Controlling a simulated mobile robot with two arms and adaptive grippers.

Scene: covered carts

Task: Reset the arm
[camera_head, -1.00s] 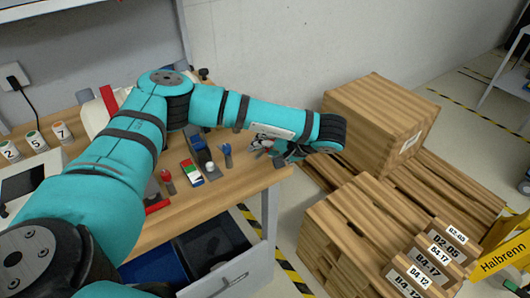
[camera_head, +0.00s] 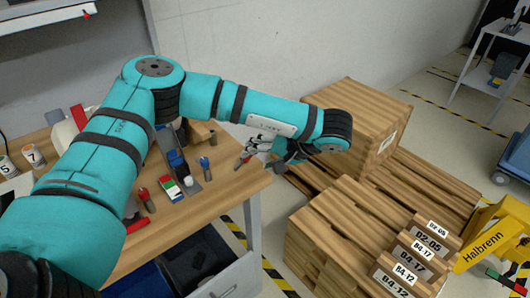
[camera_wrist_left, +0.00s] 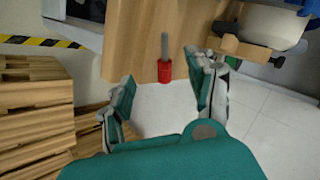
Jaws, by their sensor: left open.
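My left arm (camera_head: 120,130) reaches from the left across the workbench (camera_head: 200,215). My left gripper (camera_head: 262,150) hangs at the bench's right corner, fingers partly hidden by the wrist. In the left wrist view the gripper (camera_wrist_left: 165,92) is open, its two fingers wide apart. A red-handled tool with a grey shaft (camera_wrist_left: 164,68) lies on the wood at the bench edge, in line with the gap between the fingers; its handle end reaches over the edge. In the head view the red-handled tool (camera_head: 243,161) shows just left of the gripper. My right gripper is not seen.
A red-green-white block (camera_head: 171,188), a blue-topped tool (camera_head: 205,167) and a red-topped tool (camera_head: 146,198) stand on the bench. Wooden boxes on pallets (camera_head: 360,115) and a labelled crate stack (camera_head: 345,225) stand to the right. Floor shows between bench and crates.

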